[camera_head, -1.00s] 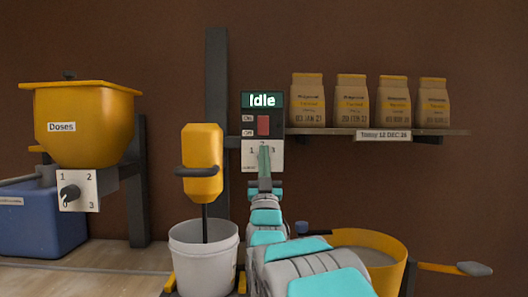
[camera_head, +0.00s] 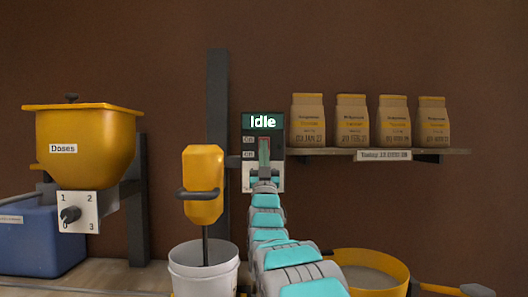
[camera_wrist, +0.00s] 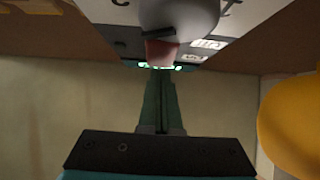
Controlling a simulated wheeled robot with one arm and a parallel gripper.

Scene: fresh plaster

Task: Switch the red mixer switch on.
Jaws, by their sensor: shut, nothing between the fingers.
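The red mixer switch (camera_wrist: 160,52) shows in the wrist view just past my fingertips. In the head view it is mostly hidden behind my gripper (camera_head: 264,143). The switch panel (camera_head: 278,182) stands right of the dark post, with On and Off labels left of the switch. The display (camera_head: 263,122) above it reads "Idle". My gripper is shut and empty, its green fingers pointing at the switch. In the wrist view the fingers (camera_wrist: 161,78) reach toward the panel. I cannot tell whether they touch the switch. A grey knob (camera_wrist: 185,14) is close by there.
The yellow mixer (camera_head: 203,183) hangs over a white bucket (camera_head: 204,267) left of the panel. A yellow doser hopper (camera_head: 83,135) is farther left. A shelf (camera_head: 440,153) with several bags is to the right. A yellow-rimmed pan (camera_head: 389,267) is below.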

